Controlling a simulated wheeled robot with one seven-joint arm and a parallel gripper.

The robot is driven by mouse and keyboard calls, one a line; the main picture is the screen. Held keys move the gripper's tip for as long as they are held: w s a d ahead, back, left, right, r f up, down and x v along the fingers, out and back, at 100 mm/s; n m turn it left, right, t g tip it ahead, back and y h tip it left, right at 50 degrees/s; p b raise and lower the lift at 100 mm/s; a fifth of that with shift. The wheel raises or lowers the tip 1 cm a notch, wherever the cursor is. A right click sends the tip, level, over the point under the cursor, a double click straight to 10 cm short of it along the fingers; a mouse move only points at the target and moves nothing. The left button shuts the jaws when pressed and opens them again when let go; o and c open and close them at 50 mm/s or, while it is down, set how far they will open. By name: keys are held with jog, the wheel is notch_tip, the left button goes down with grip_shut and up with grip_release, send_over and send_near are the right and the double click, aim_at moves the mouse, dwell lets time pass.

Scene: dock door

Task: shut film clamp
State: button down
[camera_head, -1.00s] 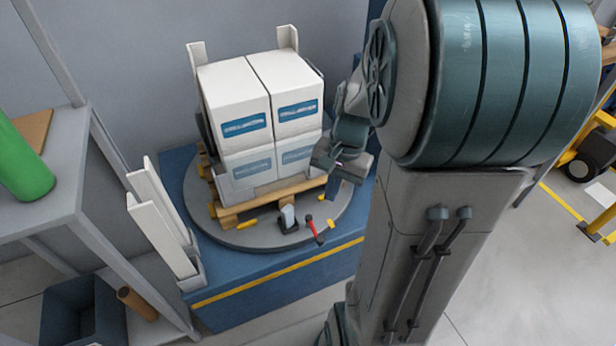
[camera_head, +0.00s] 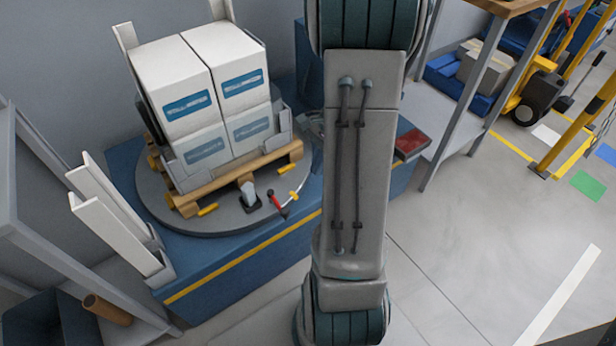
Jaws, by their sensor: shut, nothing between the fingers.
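What appears to be the film clamp is on the front rim of the round grey turntable (camera_head: 160,212): a small grey block on a dark base (camera_head: 250,196) with a red-tipped lever (camera_head: 277,203) beside it. The lever slants down toward the rim's edge. Whether its jaw is open or shut is too small to tell. A wooden pallet (camera_head: 237,176) with stacked white boxes (camera_head: 203,85) stands on the turntable. The lower boxes look greyer, as if under film. My arm stands upright mid-picture, right of the turntable, and my gripper does not show.
The turntable sits on a blue base with a yellow stripe (camera_head: 240,258). White angle posts (camera_head: 115,220) stand at its left. A grey shelf frame (camera_head: 40,170) is at far left. A shelf (camera_head: 450,125) and yellow truck (camera_head: 540,95) are at right. Floor at right front is open (camera_head: 470,270).

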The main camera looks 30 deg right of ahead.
jog(key=a+f+b, duration=0.5)
jog(key=a+f, duration=0.2)
jog(key=f, duration=0.1)
jog(key=shift+s+f, duration=0.15)
jog(key=shift+s, duration=0.2)
